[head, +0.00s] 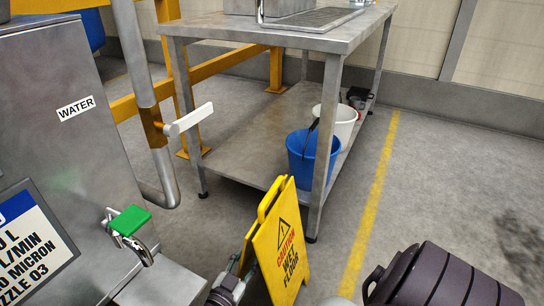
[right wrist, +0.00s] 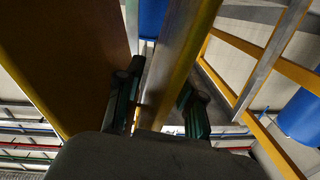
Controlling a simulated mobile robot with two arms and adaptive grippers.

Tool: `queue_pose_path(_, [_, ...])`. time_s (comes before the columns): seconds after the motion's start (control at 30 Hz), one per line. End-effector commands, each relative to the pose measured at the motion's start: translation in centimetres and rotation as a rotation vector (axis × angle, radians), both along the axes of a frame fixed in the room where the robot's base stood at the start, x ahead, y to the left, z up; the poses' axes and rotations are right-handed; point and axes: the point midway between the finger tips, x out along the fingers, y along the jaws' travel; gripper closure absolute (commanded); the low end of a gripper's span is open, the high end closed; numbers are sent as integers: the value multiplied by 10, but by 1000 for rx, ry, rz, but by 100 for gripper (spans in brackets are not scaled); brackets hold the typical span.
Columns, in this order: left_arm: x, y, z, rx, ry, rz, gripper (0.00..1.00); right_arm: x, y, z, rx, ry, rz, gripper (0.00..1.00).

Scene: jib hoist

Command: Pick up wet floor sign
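The yellow wet floor sign (head: 284,248) stands upright and folded in an A shape on the floor at the lower middle of the head view. Its front panel reads "CAUTION WET FLOOR". My right gripper (head: 237,272) is low at the sign's left edge, partly hidden behind it. In the right wrist view, the dark fingers of the right gripper (right wrist: 162,105) are apart, with one yellow sign panel (right wrist: 182,55) between them. The other panel (right wrist: 65,60) is left of the fingers. I see no clear finger contact. My left gripper is not in view.
A steel table (head: 330,40) stands behind the sign; its lower shelf holds a blue bucket (head: 305,165) and white bucket (head: 340,125). A metal WATER cabinet (head: 60,110) with a green valve handle (head: 130,220) is left. A dark ribbed object (head: 445,277) is lower right.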

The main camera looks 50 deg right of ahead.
Motion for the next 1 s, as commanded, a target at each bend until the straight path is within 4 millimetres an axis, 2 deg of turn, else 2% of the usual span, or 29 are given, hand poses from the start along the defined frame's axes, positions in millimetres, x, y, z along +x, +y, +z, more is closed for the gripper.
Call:
queue_pose_path(0.13, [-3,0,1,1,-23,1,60,6,-16,-1,-3,-1,0,62])
queue_pose_path(0.4, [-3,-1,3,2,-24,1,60,7,-19,0,1,0,0,62])
queue_pose_path(0.63, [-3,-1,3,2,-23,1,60,6,-18,0,0,0,0,100])
queue_pose_path(1.0, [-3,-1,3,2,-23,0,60,6,-18,0,0,1,0,100])
